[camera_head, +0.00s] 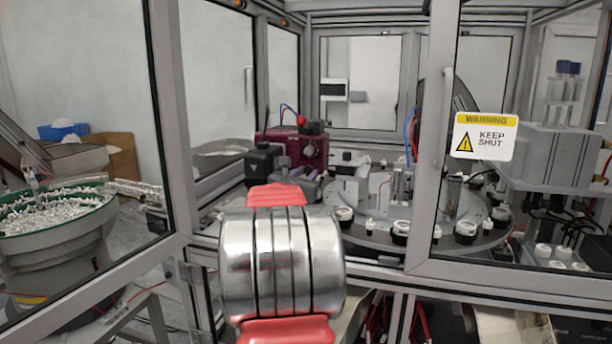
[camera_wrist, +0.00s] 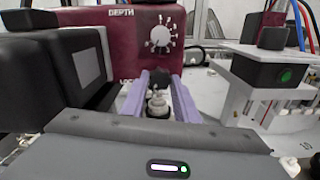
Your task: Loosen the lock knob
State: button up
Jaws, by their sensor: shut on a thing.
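The maroon unit (camera_wrist: 105,30) fills the back of the wrist view. On its face are a white dial marked DEPTH (camera_wrist: 160,38) and, lower, a label partly hidden that reads "LOC". My gripper (camera_wrist: 158,78) has its purple fingers reaching to the face just right of this label. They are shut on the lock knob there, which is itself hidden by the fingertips. A small pale part with a dark base (camera_wrist: 157,103) shows between the fingers. In the head view the maroon unit (camera_head: 312,152) stands behind my gripper (camera_head: 306,186), whose tips are hard to make out.
A black box (camera_wrist: 38,75) with a grey panel stands close at left. At right is a white station with a green-lit black block (camera_wrist: 268,74). The rotary table (camera_head: 378,232) with several capped nests lies right of my arm. The door frame (camera_head: 432,150) stands nearer.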

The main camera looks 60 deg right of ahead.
jog(key=shift+m, duration=0.7)
jog(key=o, duration=1.1)
jog(key=shift+c, duration=0.2)
jog(key=s+a, duration=0.2)
jog(key=a, duration=1.1)
jog(key=shift+a, duration=0.35)
